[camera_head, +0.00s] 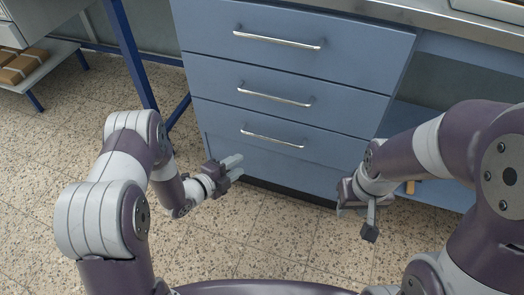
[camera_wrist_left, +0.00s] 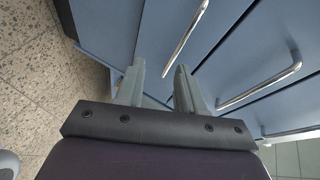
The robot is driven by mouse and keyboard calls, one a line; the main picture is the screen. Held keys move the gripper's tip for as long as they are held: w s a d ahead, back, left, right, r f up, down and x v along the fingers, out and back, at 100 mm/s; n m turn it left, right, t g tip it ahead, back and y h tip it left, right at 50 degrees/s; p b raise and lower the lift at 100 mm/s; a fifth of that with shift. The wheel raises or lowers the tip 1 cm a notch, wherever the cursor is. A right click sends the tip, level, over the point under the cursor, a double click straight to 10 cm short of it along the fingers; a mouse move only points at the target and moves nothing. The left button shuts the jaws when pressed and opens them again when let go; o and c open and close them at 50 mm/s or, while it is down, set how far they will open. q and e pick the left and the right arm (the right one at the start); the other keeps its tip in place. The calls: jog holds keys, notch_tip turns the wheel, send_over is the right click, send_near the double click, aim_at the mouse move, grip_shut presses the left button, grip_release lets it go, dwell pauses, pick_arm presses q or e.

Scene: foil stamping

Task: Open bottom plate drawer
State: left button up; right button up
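My right gripper (camera_head: 356,222) points down, seemingly open and empty, right of the drawers.
The middle drawer handle (camera_head: 274,97) and top drawer handle (camera_head: 277,40) stick out above. A blue table leg (camera_head: 134,55) stands left of the cabinet. A shelf (camera_head: 38,65) with brown boxes (camera_head: 20,67) is at far left. The speckled floor (camera_head: 265,235) before the cabinet is clear.

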pick_arm(q)
jog(key=w+d+m+h+b, duration=0.1)
jog(key=w+d+m+b, duration=0.1)
jog(key=w+d+b, duration=0.3)
jog(key=w+d, duration=0.3)
jog(key=w, duration=0.1)
jog(key=shift+w+d+t, duration=0.4)
jog(key=shift+c, duration=0.3)
grip_shut()
